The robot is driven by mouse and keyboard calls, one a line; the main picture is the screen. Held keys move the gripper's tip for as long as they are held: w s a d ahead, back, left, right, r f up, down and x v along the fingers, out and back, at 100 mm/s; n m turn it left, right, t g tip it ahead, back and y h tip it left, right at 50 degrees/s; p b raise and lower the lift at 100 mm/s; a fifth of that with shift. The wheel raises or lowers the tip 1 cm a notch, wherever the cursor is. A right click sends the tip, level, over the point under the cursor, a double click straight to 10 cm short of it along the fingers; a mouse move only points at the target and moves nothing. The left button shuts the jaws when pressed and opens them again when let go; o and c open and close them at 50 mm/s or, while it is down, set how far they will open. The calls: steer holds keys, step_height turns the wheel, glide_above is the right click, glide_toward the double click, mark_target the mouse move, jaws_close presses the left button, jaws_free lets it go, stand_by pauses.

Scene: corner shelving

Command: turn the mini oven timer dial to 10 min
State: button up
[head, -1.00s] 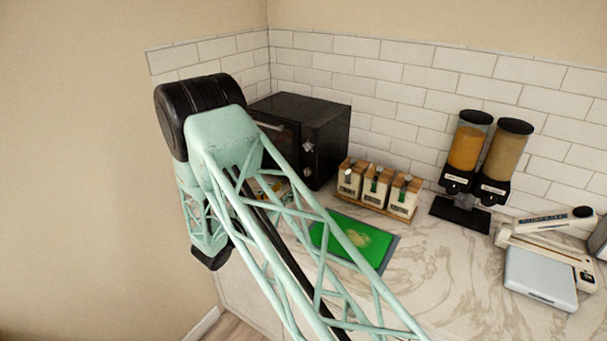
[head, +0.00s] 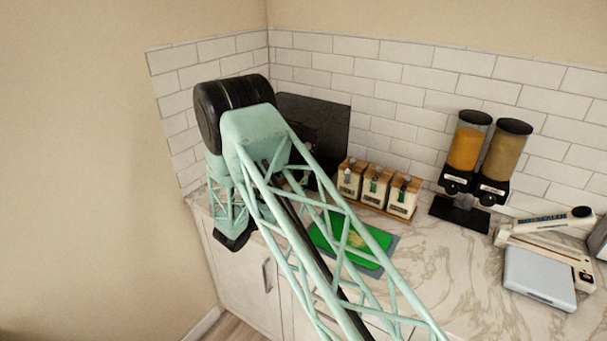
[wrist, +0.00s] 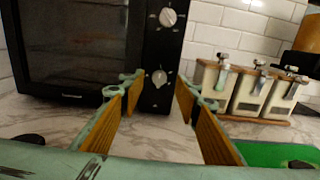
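The black mini oven (head: 328,112) stands in the counter corner, mostly hidden behind my arm in the head view. In the wrist view the oven (wrist: 70,50) shows its dark glass door at left and a control panel at right. The panel has an upper dial (wrist: 168,17) and a lower dial (wrist: 159,77), both light-coloured; their markings are too small to read. My gripper (wrist: 156,85) is open and empty. Its two fingers point at the panel, with the lower dial seen between the fingertips. I cannot tell how far the tips are from it.
Several lidded canisters (wrist: 248,92) stand on a wooden tray right of the oven. A green board (head: 372,243) lies on the marble counter in front. Two cereal dispensers (head: 484,158) and a white scale (head: 540,278) stand farther right.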

steer(key=shift+x, duration=2.8)
steer(key=c, duration=0.8)
